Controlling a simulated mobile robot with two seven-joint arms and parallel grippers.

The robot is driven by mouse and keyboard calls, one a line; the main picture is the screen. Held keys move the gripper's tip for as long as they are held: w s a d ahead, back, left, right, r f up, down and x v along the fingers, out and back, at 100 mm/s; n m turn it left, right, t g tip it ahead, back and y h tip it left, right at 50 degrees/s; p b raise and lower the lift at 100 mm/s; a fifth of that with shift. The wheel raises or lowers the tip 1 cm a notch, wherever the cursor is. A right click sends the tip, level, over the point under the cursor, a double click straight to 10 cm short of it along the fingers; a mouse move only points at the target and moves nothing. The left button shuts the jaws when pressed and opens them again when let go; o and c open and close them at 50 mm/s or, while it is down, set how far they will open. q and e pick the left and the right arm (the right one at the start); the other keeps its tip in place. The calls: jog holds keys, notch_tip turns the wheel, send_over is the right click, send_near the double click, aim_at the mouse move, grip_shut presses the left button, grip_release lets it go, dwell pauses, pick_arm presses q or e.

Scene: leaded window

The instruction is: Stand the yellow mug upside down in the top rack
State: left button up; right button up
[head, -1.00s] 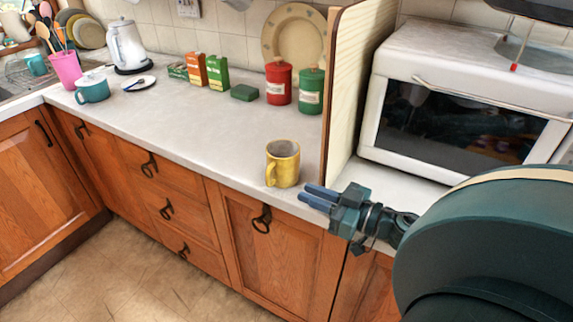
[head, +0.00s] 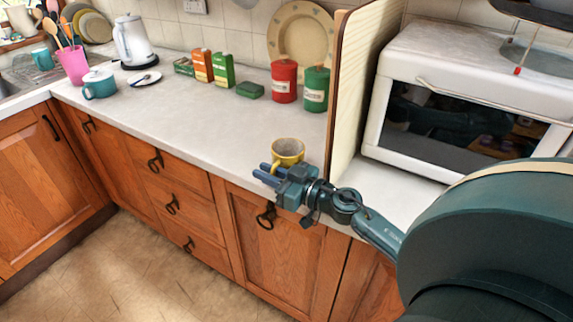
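The yellow mug (head: 289,148) stands upright near the front edge of the worktop, left of the wooden partition. Its rim and dark inside show, and its handle is at the lower left. My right gripper (head: 261,171) is in front of the mug, fingers pointing left, and hides its lower part. The two blue fingers are a little apart, with nothing clearly between them. I cannot tell whether they touch the mug. My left gripper is out of view. No top rack can be made out.
The wooden partition (head: 355,90) stands right of the mug, and a white microwave (head: 470,95) is beyond it. Red (head: 284,82) and green (head: 315,89) canisters stand behind the mug.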

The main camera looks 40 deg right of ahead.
jog(key=shift+w+a, duration=0.1)
jog(key=shift+w, duration=0.1)
jog(key=shift+c, duration=0.5)
grip_shut()
jog(key=shift+r, duration=0.15)
